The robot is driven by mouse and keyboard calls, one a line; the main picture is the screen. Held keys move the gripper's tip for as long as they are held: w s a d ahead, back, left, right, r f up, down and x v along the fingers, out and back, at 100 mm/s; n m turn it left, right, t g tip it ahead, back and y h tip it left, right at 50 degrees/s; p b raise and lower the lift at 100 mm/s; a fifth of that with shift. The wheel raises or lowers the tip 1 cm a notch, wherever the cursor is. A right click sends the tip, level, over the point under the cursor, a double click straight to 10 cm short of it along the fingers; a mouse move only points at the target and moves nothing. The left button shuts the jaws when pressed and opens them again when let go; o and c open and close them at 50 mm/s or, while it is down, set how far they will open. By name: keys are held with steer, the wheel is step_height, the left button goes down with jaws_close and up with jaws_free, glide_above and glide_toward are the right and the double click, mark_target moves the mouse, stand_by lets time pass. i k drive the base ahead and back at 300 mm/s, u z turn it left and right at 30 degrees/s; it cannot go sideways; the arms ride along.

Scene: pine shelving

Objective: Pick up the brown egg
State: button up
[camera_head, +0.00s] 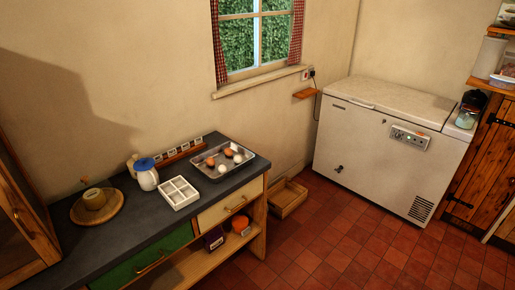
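A metal tray (246,166) lies on the dark worktop (130,226) below the window and holds several eggs. A brown egg (229,152) sits toward the back of the tray. Another brownish egg (210,161) lies at its left side. A pale egg (238,158) is right of the middle, and another pale egg (221,168) is nearer the front. The eggs are small in this view, so their exact shades are hard to tell. My gripper does not show in this view.
A white divided box (179,193), a blue-lidded white jug (147,178) and a round wooden board (80,214) stand left of the tray. A wooden crate (290,205) lies on the tiled floor. A white chest freezer (365,150) stands right; the floor before it is clear.

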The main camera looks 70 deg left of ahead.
mark_target(227, 151)
steer(key=i, duration=0.85)
steer(key=u, duration=5)
steer(key=i, duration=0.15)
steer(key=z, duration=2.55)
steer(key=k, duration=0.15)
steer(key=u, duration=1.05)
steer(key=i, duration=1.05)
steer(key=u, duration=0.35)
